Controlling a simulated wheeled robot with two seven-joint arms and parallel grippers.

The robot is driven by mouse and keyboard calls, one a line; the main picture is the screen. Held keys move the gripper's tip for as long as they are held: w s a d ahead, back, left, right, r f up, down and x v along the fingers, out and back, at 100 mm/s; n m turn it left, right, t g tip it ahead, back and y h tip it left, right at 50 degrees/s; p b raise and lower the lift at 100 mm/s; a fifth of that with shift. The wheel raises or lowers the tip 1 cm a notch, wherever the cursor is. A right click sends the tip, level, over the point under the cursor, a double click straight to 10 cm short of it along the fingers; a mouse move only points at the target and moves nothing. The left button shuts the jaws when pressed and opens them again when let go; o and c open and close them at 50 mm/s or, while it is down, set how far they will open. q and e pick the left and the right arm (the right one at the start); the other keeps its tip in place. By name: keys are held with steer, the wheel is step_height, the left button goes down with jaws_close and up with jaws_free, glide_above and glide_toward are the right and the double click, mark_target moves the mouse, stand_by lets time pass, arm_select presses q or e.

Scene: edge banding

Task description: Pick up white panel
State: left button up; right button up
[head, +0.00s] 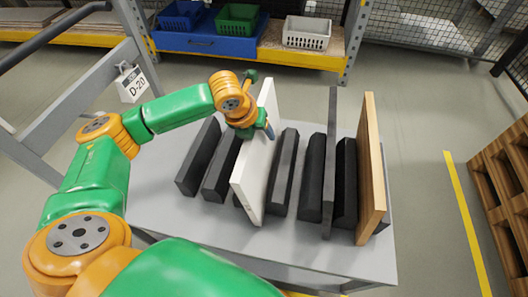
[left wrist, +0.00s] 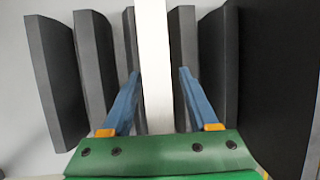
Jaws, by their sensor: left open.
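The white panel (head: 257,165) stands upright on edge in a rack of dark blocks on the grey cart. In the left wrist view the white panel (left wrist: 154,60) runs between my left gripper's two blue fingers (left wrist: 157,97), with a gap on each side. My left gripper (head: 268,130) is open at the upper part of the panel in the head view; the panel partly hides its fingers. My right gripper is not in view.
A dark grey panel (head: 330,165) and a wooden panel (head: 369,165) stand upright to the right among several black blocks (head: 312,180). The grey cart top (head: 290,255) is bare at the front. Shelves with bins (head: 306,33) stand behind; a pallet (head: 505,190) is at right.

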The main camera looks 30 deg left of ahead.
arm_select(q)
jaws_close()
steer(key=shift+w, duration=0.1)
stand_by(1.3)
